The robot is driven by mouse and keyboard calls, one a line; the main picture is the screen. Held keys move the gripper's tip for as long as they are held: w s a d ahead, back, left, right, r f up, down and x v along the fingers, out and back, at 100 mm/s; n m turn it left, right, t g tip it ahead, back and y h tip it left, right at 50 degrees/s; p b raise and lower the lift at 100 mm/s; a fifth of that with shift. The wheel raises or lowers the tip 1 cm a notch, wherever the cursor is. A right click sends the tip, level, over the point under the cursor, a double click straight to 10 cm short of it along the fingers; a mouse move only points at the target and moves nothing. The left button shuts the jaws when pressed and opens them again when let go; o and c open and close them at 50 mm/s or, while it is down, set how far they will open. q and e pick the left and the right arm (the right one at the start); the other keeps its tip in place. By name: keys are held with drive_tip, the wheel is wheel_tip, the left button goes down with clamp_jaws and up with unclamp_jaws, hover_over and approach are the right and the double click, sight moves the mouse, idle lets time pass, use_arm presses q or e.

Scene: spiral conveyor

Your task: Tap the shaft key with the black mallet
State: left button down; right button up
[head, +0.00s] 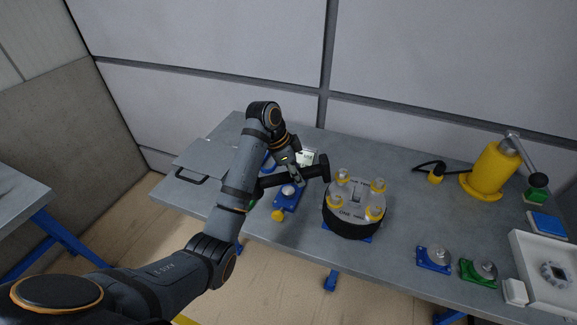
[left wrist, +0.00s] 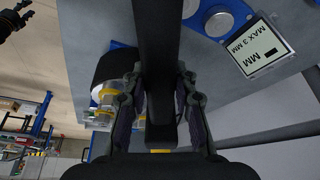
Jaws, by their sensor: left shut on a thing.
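My left gripper (head: 293,172) is shut on the black mallet (head: 324,167), above the middle of the table. In the left wrist view the mallet's dark handle (left wrist: 158,60) runs between the fingers of my left gripper (left wrist: 160,100). The hub has a grey top with lettering, a black side and several yellow-ringed posts. A small slot-like detail (head: 356,196), perhaps the shaft key, shows at the top's middle. A dark shape at the wrist view's upper left may be my right gripper.
A blue fixture (head: 288,197) stands left of the hub. A yellow press-like device (head: 490,170) stands at the back right. Blue (head: 434,260) and green (head: 478,272) small fixtures and a white tray (head: 520,258) are at the right. The table (head: 400,210) is clear right of the hub.

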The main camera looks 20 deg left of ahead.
use_arm(q)
wheel_tip(320, 180, up, 7)
drive_tip(key=p, duration=0.7)
drive_tip(key=shift+r, duration=0.15)
drive_tip(key=shift+f+b, duration=0.35)
drive_tip(key=shift+b, duration=0.05)
